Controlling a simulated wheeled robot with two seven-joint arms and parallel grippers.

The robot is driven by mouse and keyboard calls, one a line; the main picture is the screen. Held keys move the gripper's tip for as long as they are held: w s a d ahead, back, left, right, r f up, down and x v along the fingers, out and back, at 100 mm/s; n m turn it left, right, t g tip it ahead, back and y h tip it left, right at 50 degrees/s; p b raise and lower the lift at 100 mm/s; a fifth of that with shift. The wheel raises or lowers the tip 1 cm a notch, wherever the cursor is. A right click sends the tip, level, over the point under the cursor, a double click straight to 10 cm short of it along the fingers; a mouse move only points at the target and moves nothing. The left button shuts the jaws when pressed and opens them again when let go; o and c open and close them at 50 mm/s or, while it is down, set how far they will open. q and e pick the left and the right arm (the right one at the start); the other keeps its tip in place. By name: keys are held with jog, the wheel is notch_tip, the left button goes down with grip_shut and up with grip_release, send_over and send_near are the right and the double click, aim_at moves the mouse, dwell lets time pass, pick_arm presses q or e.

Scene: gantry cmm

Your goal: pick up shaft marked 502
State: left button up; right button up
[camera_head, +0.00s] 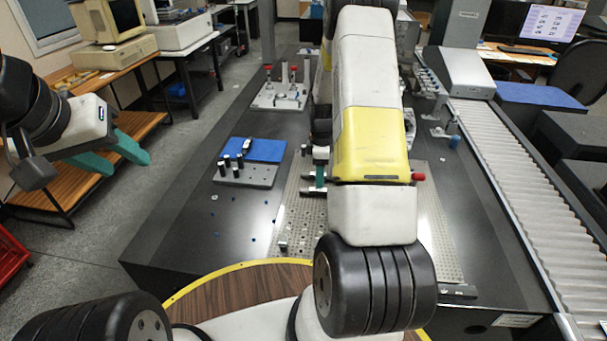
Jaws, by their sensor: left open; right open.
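Several short dark cylinders with pale tops, which may be shafts (240,159), stand on a grey plate (262,176) left of centre on the black table. No marking is legible, so I cannot tell which is 502. My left gripper (129,164) is open and empty, with its teal fingers over the floor at the left, well away from the plate. My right arm reaches forward over the table. Its gripper (320,176) is mostly hidden behind the arm; only a teal piece shows, right of the plate. What is between its fingers is hidden.
A blue mat (256,149) lies behind the grey plate. A perforated metal plate (305,222) lies under my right arm. A fixture plate with red-topped clamps (280,96) is farther back. A roller conveyor (520,180) runs along the right. The table's left front is mostly clear.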

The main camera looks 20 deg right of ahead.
aim_at(318, 192)
jog(key=f, duration=0.4)
jog(key=w+f, duration=0.1)
jog(key=f, duration=0.2)
jog(key=shift+c, duration=0.4)
grip_shut()
dwell(1.0)
